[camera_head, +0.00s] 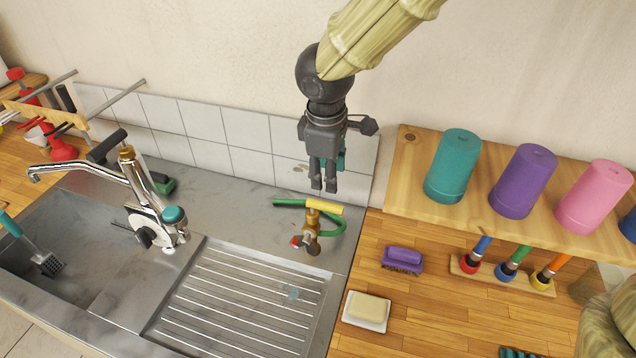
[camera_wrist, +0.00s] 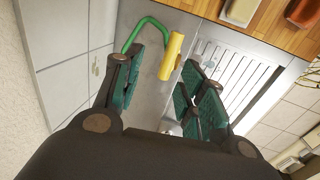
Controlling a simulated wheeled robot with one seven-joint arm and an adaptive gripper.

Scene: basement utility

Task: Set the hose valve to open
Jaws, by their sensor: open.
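The hose valve (camera_head: 312,232) is a brass fitting with a yellow lever handle (camera_head: 324,207) on top and a green hose (camera_head: 334,226) curving beside it. The yellow handle (camera_wrist: 171,56) lies beyond and between the fingertips, with nothing held. The green hose (camera_wrist: 150,24) arches beside it. The brass body is mostly hidden there.
A chrome faucet (camera_head: 137,185) stands left over the sink. A wooden shelf (camera_head: 415,190) with teal, purple and pink cups is at right. A purple brush (camera_head: 402,259) and a soap dish (camera_head: 366,312) lie on the wooden counter. The tiled wall (camera_head: 208,124) is close behind.

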